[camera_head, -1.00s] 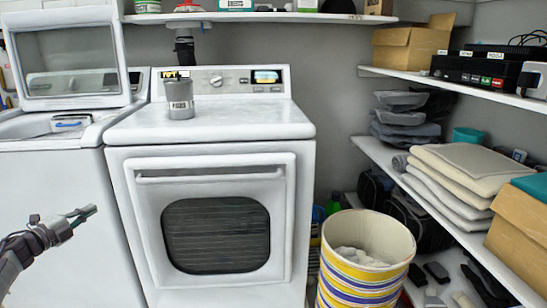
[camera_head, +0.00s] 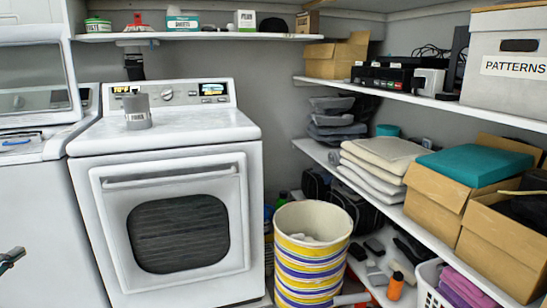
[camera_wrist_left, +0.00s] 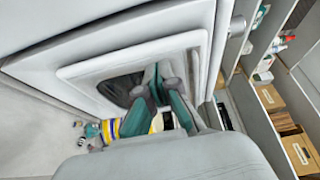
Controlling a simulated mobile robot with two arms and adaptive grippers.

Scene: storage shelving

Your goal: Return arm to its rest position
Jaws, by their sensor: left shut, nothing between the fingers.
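My left gripper (camera_head: 12,258) shows only as its fingertips at the left edge of the head view, low down in front of the white washer. In the left wrist view its two teal and grey fingers (camera_wrist_left: 168,92) are closed together with nothing between them. They point toward the front of the white dryer (camera_head: 172,200), apart from anything I can make out. The rest of my left arm is outside the head view. My right gripper is not in view.
A striped bin (camera_head: 312,250) stands right of the dryer. A grey can (camera_head: 137,112) sits on the dryer top. The washer (camera_head: 45,220) is at the left. Shelves on the right hold folded cloths (camera_head: 378,160), cardboard boxes (camera_head: 500,245) and a white basket (camera_head: 428,285).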

